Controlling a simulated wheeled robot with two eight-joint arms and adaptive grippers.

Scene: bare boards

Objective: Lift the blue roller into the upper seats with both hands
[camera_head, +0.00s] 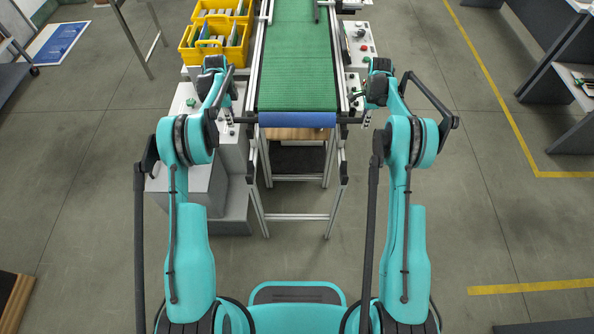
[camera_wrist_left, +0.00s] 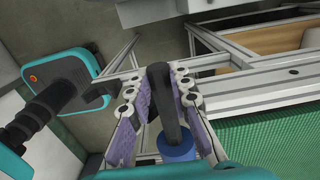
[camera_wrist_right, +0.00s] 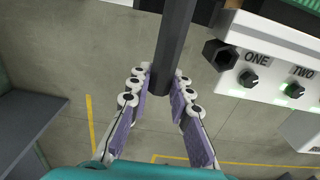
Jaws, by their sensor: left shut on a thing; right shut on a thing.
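The blue roller (camera_head: 297,119) lies level across the near end of the green conveyor belt (camera_head: 297,70), with black shaft ends sticking out on both sides. My left gripper (camera_head: 236,119) is shut on its left shaft end; in the left wrist view the purple-padded fingers (camera_wrist_left: 165,85) flank the black shaft, with the blue roller (camera_wrist_left: 178,145) just beyond. My right gripper (camera_head: 364,117) is shut on the right shaft end; in the right wrist view its fingers (camera_wrist_right: 160,85) close around the dark shaft (camera_wrist_right: 175,45). The seats are too small to make out, and I cannot tell whether the shaft touches them.
A yellow crate (camera_head: 214,45) with several items stands left of the belt. A control box (camera_head: 358,45) with buttons and knobs stands to its right; knobs labelled ONE and TWO show in the right wrist view (camera_wrist_right: 275,80). The aluminium frame (camera_head: 297,217) stands below.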

